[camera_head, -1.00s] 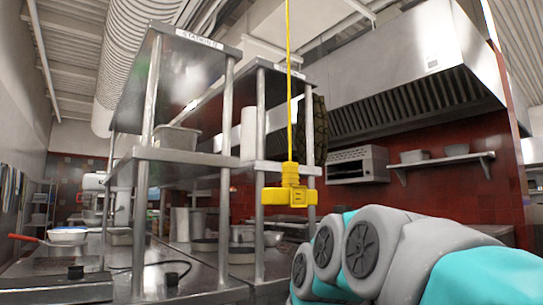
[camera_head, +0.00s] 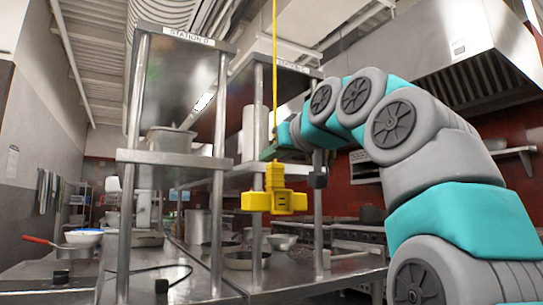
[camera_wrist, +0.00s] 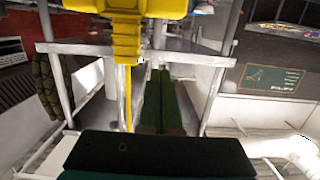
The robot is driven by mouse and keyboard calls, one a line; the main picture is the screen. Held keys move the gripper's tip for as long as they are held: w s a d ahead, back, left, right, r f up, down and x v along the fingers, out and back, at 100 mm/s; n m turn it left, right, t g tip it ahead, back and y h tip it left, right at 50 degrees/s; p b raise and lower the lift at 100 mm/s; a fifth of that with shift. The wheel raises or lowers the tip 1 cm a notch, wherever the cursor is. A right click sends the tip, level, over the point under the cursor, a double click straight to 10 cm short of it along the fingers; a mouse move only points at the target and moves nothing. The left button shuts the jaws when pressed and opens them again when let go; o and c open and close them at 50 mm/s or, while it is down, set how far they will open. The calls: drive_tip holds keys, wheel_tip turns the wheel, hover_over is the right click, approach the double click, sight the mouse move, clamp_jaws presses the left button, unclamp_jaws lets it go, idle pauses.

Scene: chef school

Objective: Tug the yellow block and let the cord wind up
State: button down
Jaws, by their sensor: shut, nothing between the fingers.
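The yellow block (camera_head: 274,201) hangs in mid-air on a taut yellow cord (camera_head: 275,80) that runs up out of the head view. In the wrist view the block (camera_wrist: 128,30) is at the top, cut off by the edge, with the cord (camera_wrist: 128,100) left of my fingers. My gripper (camera_wrist: 160,75) is shut and empty, its long dark green fingers lying together. In the head view my gripper (camera_head: 268,153) is at cord height just above the block, partly hidden. I cannot tell whether it touches the cord.
Steel shelving posts and shelves (camera_head: 175,160) stand close behind and left of the block. Pans (camera_head: 248,260) sit on the steel counter below. A pan with a red handle (camera_head: 45,242) is at the left. A range hood (camera_head: 430,75) hangs at the upper right.

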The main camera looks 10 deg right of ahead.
drive_tip(key=w+f, duration=0.1)
drive_tip(key=w, duration=0.1)
drive_tip(key=w+a+f+b, duration=0.1)
drive_tip(key=w, duration=0.1)
drive_tip(key=w+a+f+b, duration=0.1)
drive_tip(key=w+f, duration=0.1)
drive_tip(key=shift+f, duration=0.1)
drive_tip(key=shift+w+a+f+b, duration=0.1)
drive_tip(key=shift+w+f+b, duration=0.2)
drive_tip(key=shift+f, duration=0.2)
wheel_tip(320, 180, down, 14)
drive_tip(key=b, duration=1.2)
drive_tip(key=shift+r, duration=0.2)
drive_tip(key=shift+f, duration=0.1)
